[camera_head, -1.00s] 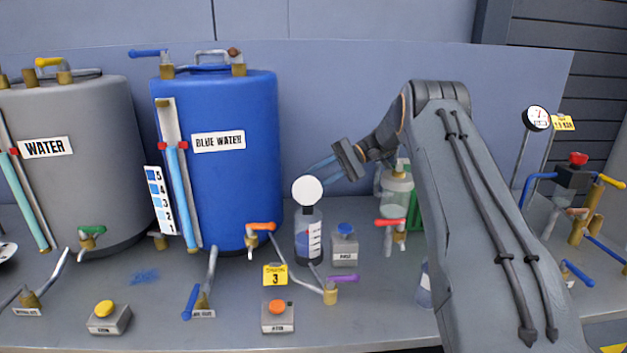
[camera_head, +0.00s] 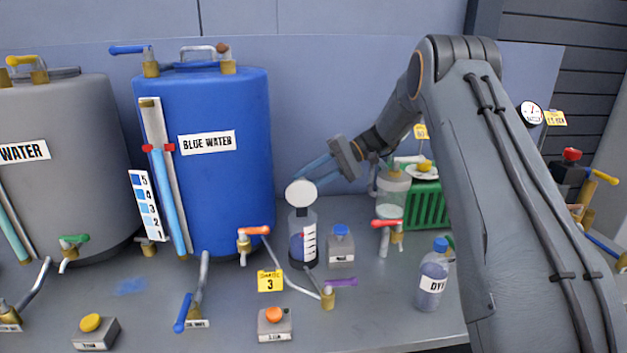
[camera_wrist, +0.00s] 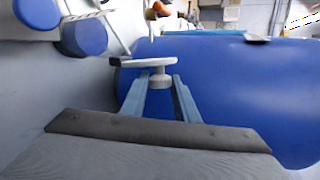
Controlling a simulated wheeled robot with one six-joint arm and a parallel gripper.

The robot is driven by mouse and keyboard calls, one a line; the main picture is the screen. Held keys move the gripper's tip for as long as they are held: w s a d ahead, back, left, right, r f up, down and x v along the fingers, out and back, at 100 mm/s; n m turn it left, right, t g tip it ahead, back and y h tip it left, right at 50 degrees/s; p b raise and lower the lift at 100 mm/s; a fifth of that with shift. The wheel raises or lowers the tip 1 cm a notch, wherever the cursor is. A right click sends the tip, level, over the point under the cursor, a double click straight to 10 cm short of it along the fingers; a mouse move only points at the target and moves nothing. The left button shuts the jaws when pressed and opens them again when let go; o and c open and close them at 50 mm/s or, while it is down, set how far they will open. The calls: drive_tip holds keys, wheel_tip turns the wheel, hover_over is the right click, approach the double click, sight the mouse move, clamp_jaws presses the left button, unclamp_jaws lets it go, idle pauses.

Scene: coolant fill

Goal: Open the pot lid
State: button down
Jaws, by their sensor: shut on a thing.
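The small glass pot (camera_head: 302,238) with a measuring scale stands on the bench in front of the blue tank. Its round white lid (camera_head: 300,193) is tilted steeply at the pot's top, broad face toward the head camera. I cannot tell whether its lower edge touches the pot. My gripper (camera_head: 313,176) reaches in from the upper right with its blue-grey fingers at the lid. In the wrist view, the fingers (camera_wrist: 160,95) are shut on the knob of the lid (camera_wrist: 150,62), which shows nearly edge-on. The exact grip is partly hidden in the head view.
The BLUE WATER tank (camera_head: 205,165) stands close behind the pot. A grey box with a blue button (camera_head: 341,245) is right beside it. An orange-handled tap (camera_head: 252,237) and a purple-handled valve (camera_head: 335,285) are near. A dye bottle (camera_head: 433,280) stands further right.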

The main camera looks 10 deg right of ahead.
drive_tip(key=shift+s, duration=0.1)
drive_tip(key=c, duration=1.4)
unclamp_jaws()
drive_tip(key=shift+r, duration=0.1)
drive_tip(key=b+v, duration=0.2)
drive_tip(key=v, duration=0.5)
drive_tip(key=shift+d+r+b, duration=0.15)
drive_tip(key=shift+d+b, duration=0.15)
drive_tip(key=shift+b, duration=0.05)
